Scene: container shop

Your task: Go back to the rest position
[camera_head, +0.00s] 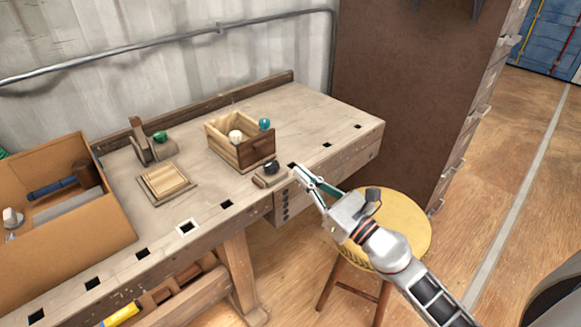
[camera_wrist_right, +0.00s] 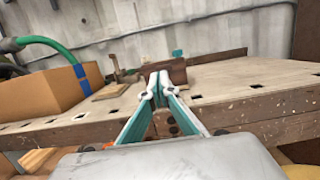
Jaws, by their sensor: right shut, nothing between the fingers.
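My right gripper (camera_head: 300,172) is shut and empty. In the head view it is at the front edge of the workbench (camera_head: 330,128), to the right of a small wooden block with a dark knob (camera_head: 271,168). In the right wrist view its two fingertips (camera_wrist_right: 158,82) meet in front of the bench. My right arm comes in from the lower right, over a round yellow stool. My left gripper is not in view.
A wooden box (camera_head: 225,148) with a white ball and a teal ball stands on the bench. Left are a square wooden tray (camera_head: 165,182) and a cardboard box (camera_head: 80,245) with tools. The stool (camera_head: 408,225) stands under my right arm.

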